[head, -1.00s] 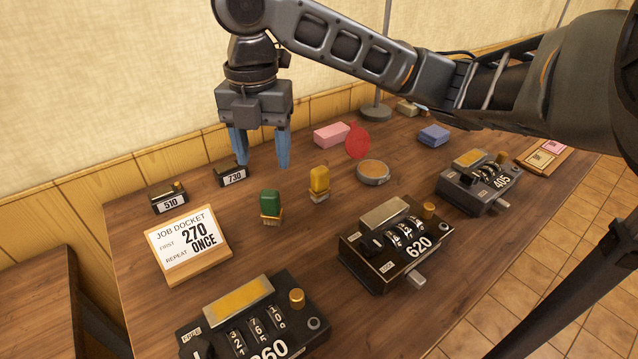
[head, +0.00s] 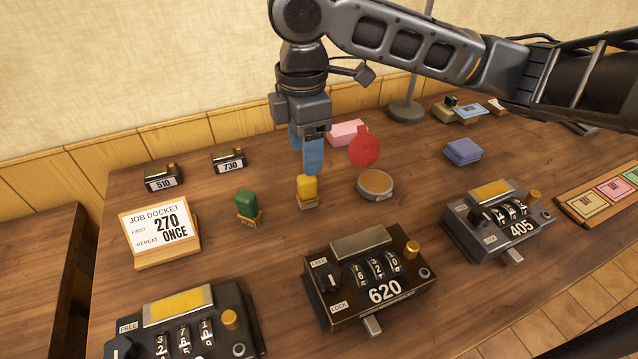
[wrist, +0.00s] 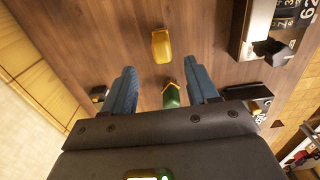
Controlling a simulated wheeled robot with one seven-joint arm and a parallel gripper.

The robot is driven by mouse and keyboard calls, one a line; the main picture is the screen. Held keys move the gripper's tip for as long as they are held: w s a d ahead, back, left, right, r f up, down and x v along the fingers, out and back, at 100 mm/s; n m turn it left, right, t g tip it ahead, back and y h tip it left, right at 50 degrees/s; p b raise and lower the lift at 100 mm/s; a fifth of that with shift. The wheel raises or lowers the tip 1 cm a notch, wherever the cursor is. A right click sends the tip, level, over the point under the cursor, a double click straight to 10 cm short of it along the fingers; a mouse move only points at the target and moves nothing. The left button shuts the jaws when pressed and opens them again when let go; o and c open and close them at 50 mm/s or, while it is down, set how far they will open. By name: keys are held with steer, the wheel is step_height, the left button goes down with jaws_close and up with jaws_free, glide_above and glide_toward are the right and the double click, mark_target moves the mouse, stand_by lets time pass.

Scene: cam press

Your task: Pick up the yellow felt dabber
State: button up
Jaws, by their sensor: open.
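The yellow felt dabber (head: 307,188) stands upright on the table, with a yellow top on a tan base. My gripper (head: 308,160) hangs above and behind it in the head view, its blue fingers pointing down. In the wrist view the yellow dabber (wrist: 161,46) lies ahead of the fingers, beyond their tips and between their lines. My gripper (wrist: 164,82) is open with nothing between the fingertips. The green dabber (head: 247,206) stands to the left of the yellow one; in the wrist view it shows nearer, between the fingers (wrist: 171,95).
A round tin (head: 375,186) and a red disc (head: 364,147) stand right of the yellow dabber. Numbering machines 620 (head: 368,280) and 405 (head: 497,220) sit in front and right. The job docket (head: 160,232) stands at left. Bare table surrounds the dabbers.

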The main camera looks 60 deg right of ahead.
mark_target(307, 191)
steer(key=shift+s+f+p, duration=0.1)
steer(key=shift+f+p, duration=0.3)
steer(key=shift+f, duration=3.05)
steer(key=c, duration=1.1)
